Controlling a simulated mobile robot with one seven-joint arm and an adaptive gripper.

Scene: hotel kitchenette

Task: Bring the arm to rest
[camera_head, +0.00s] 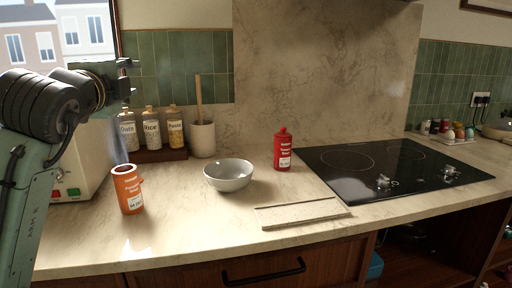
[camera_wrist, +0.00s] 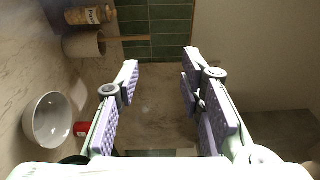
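My arm is raised at the left of the head view, with my gripper (camera_head: 122,80) up in front of the wall, above the counter. In the wrist view my gripper (camera_wrist: 160,66) shows two padded fingers spread well apart. Nothing is between them; only the wall and its green tiles show behind. My gripper touches no object that I can see.
An orange canister (camera_head: 128,189) stands on the counter below my arm. A grey bowl (camera_head: 229,175), a red bottle (camera_head: 282,152), a utensil crock (camera_head: 202,139), labelled jars (camera_head: 151,132), a flat board (camera_head: 301,212) and a black cooktop (camera_head: 392,171) are on the counter.

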